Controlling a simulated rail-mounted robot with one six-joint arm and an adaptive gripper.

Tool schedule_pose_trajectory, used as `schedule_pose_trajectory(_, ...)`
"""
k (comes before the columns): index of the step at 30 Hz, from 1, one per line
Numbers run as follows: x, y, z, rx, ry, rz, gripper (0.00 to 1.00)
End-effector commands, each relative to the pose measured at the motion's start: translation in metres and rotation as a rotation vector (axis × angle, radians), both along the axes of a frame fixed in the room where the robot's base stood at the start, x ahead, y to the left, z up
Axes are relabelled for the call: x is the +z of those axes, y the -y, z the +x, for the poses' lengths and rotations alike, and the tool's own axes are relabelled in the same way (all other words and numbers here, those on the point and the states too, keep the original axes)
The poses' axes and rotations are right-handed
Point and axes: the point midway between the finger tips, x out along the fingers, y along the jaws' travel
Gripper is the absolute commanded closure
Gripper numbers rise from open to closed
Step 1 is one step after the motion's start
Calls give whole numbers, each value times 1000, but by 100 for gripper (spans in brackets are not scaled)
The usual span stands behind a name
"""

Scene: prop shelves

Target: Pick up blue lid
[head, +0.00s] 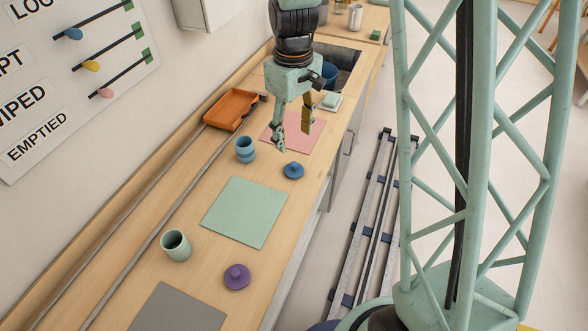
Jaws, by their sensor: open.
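The blue lid (293,171) lies on the wooden counter, knob up, near the counter's right edge. It is a small round disc, just beyond the far corner of the green mat. My gripper (293,142) points down over the pink mat, beyond the lid in the picture. Its two fingers are spread apart with nothing between them. The gripper is apart from the lid; its exact height above the counter is hard to tell. A blue cup (245,150) stands upright to the left of the lid.
A green mat (244,212), pink mat (303,129) and grey mat (178,308) lie on the counter (205,265). A pale green cup (175,245) and purple lid (237,276) stand nearer. An orange tray (231,110) is behind left; a sink (338,66) is at the far end.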

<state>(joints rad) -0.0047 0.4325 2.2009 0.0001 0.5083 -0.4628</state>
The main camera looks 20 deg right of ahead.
Motion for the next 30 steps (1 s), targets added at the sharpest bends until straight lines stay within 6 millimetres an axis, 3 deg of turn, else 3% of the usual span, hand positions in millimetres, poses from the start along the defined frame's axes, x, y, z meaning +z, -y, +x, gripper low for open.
schedule_pose_trajectory(11,-6,0,0,0,0,0,48)
schedule_pose_trajectory(30,-71,0,-1,0,-1,0,48)
